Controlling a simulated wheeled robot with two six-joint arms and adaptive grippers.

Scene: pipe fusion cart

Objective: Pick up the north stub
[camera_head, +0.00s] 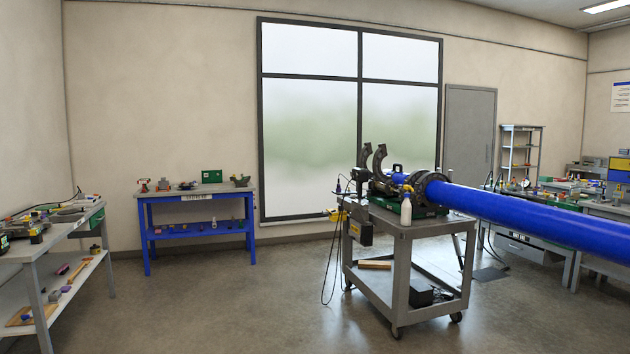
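A grey wheeled cart (415,231) stands right of centre. A dark fusion clamp machine (432,188) sits on top, with two curved jaws (379,160) raised open at its left end. A long blue pipe (520,217) runs from the clamp out past the right edge. A short blue piece (398,178) shows between the clamp rings; it is small and partly hidden, and I cannot tell whether it is the north stub. Neither of my grippers is in view.
A white bottle (406,211) stands on the cart's front edge, with cables hanging at its left. A blue bench (197,232) stands by the back wall, a grey bench (40,250) at left, and other benches behind the pipe. The floor (225,310) between is clear.

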